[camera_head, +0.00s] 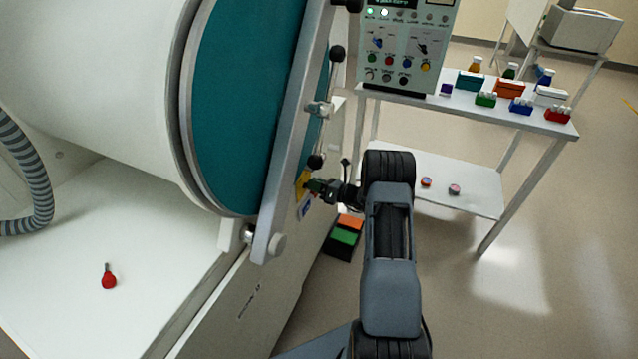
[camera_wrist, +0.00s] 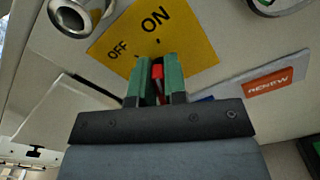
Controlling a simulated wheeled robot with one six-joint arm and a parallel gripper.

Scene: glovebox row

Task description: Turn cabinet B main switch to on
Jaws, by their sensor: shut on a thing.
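The main switch shows in the wrist view as a red handle (camera_wrist: 157,72) on a yellow plate (camera_wrist: 190,45) lettered OFF at the left and ON at the upper middle. My gripper (camera_wrist: 156,84) has its green-lined fingers shut on the red handle. The handle points roughly between the two words, nearer ON; its exact setting is partly hidden by the fingers. In the head view my gripper (camera_head: 314,186) reaches left to the yellow plate (camera_head: 302,183) on the cabinet's front, below the big teal door (camera_head: 245,100).
The door's metal bar (camera_head: 290,140) with ball-ended levers is close above my gripper. An orange RENEW label (camera_wrist: 268,84) is beside the plate. A control panel (camera_head: 408,45) and a white cart (camera_head: 470,110) with bottles and boxes stand at the right. Pedals (camera_head: 344,236) are on the floor.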

